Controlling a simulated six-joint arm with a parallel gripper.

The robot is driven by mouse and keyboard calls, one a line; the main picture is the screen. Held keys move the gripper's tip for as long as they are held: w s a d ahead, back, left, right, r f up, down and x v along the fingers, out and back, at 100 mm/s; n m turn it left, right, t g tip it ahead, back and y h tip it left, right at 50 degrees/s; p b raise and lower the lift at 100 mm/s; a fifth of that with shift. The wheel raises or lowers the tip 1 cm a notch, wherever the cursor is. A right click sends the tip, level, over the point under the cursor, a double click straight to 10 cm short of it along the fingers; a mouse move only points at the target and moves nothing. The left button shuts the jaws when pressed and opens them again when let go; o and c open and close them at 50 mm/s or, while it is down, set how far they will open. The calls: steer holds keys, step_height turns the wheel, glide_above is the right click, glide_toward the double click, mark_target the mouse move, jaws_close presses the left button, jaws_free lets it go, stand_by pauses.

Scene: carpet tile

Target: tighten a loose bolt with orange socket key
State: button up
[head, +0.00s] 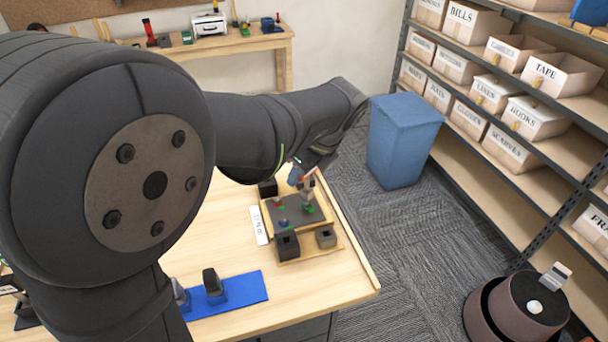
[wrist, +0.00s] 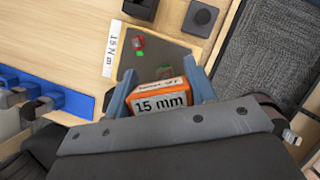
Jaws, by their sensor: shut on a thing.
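My gripper (wrist: 160,78) is shut on the orange socket key (wrist: 163,101), which carries a "15 mm" label and sits between its two blue-grey fingers in the wrist view. The key's lower end is hidden. In the head view my gripper (head: 301,176) is above the right part of a dark grey plate (head: 295,221) on a wooden base. A red-and-green bolt (wrist: 138,43) stands on the plate, apart from the key. Green shows under my gripper in the head view; I cannot tell whether the key touches a bolt there.
A card reading "15 N m" (wrist: 113,50) lies beside the plate. A blue mat (head: 240,293) with dark tools lies at front left. The bench's right edge is close to the base.

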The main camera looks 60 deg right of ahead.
steer(key=shift+r, duration=0.9)
